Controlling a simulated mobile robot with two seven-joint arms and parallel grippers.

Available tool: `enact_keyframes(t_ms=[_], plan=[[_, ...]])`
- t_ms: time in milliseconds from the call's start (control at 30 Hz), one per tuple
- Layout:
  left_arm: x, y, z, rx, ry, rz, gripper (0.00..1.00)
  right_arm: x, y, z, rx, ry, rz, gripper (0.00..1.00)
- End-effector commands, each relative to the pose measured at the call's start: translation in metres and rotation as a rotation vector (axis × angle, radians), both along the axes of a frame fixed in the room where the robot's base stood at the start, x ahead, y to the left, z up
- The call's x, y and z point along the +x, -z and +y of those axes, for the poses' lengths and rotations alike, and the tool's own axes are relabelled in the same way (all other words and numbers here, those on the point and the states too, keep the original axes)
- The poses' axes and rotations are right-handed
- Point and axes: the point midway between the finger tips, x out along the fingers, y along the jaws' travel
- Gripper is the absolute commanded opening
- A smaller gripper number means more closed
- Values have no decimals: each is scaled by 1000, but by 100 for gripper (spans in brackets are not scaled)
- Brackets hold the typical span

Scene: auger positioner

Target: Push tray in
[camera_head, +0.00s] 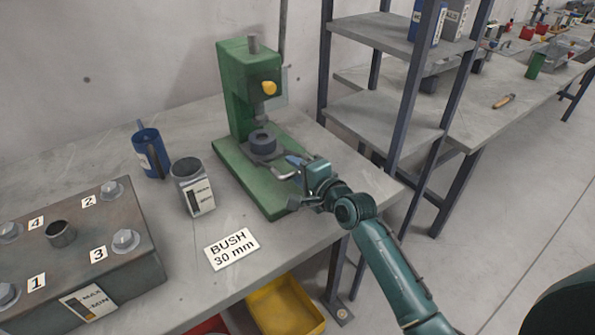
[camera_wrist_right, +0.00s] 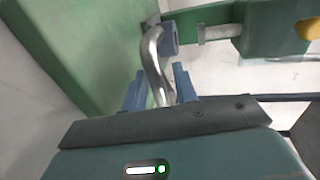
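A green press (camera_head: 236,85) stands on the grey bench, with a green base (camera_head: 268,205) reaching toward the front. A dark blue-grey ring (camera_head: 262,141) sits under its spindle. A bent silver handle (camera_head: 283,174) sticks out in front of the ring, above the base. My right gripper (camera_head: 293,166) is at this handle. In the right wrist view, the silver handle (camera_wrist_right: 153,62) runs between the two blue fingers of my right gripper (camera_wrist_right: 160,88). Whether both fingers press on it is unclear. The tray itself is hard to make out. My left gripper is not in view.
A blue mug (camera_head: 150,152) and a grey container (camera_head: 193,187) stand left of the press. A "BUSH 30 mm" sign (camera_head: 232,249) lies in front. A numbered metal box (camera_head: 75,265) is at the left. Shelving (camera_head: 385,110) rises at the right. A yellow bin (camera_head: 285,305) is below.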

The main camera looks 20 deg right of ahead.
Motion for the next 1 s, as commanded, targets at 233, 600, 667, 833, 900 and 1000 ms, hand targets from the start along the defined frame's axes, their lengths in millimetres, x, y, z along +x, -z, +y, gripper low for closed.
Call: enact_keyframes(t_ms=[233,600,667,833,900,1000], plan=[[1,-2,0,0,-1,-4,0,-1,1,0,0,-1,2,32],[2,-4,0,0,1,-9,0,-44,-8,-15,0,-1,3,32],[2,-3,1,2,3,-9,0,-57,-11,-20,0,-1,3,32],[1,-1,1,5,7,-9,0,-91,-19,-32,-1,0,2,32],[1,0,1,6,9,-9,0,-102,-22,-36,0,-2,2,32],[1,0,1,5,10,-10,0,-113,-24,-41,-1,0,2,32]])
